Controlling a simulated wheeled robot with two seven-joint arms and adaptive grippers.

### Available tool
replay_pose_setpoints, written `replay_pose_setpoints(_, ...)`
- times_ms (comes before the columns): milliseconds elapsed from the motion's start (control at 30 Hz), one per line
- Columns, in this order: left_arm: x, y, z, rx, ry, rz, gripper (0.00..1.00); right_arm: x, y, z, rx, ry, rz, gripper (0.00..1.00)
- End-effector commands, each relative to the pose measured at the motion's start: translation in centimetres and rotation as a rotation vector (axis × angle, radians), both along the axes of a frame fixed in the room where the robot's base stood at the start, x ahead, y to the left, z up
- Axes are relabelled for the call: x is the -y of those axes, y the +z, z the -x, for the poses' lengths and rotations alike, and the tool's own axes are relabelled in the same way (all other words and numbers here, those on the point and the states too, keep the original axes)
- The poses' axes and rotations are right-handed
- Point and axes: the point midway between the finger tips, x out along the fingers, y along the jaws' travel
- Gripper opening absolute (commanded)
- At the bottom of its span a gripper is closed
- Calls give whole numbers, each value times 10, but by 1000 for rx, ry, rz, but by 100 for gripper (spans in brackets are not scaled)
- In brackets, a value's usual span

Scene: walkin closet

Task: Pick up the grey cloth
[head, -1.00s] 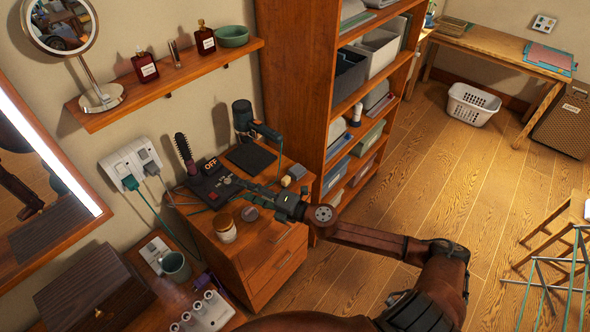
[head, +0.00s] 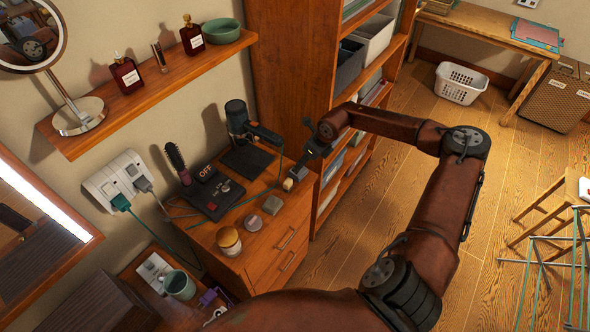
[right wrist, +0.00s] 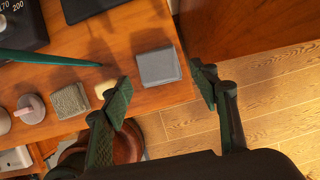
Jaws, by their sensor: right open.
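A small grey folded square, which looks like the grey cloth (right wrist: 158,66), lies flat on the wooden drawer unit (right wrist: 140,105) near its edge. My right gripper (right wrist: 162,86) is open above it, its two green-black fingers apart on either side of the cloth in the picture. The fingers do not appear to touch it. In the head view my right gripper (head: 305,162) is over the right end of the unit top and largely hides the cloth. My left gripper is not in view.
Beside the cloth lie a cream block (right wrist: 105,89) and a textured grey-green block (right wrist: 69,101). A teal cord (right wrist: 50,57) crosses the top. A hair dryer (head: 250,125) and black mat (head: 247,158) are behind. A tall shelf (head: 285,75) stands close to the right.

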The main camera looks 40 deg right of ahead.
Motion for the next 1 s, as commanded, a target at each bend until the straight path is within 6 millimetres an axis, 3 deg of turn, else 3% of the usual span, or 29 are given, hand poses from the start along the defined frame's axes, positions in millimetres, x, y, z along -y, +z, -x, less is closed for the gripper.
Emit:
replay_pose_setpoints(200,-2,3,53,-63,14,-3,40,-7,-27,-10,-3,3,-4,55)
replay_pose_setpoints(267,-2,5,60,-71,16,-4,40,-8,-36,-12,-3,2,-4,55)
replay_pose_setpoints(433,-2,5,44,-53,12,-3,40,-8,-53,-19,-1,0,-3,55)
replay_pose_setpoints(667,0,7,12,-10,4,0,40,-9,-56,-20,-1,2,-2,55)
replay_pose_setpoints(833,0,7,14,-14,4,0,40,-9,-56,-20,-1,2,-2,46)
replay_pose_setpoints(1000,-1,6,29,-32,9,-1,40,-9,-56,-20,-1,1,-3,34)
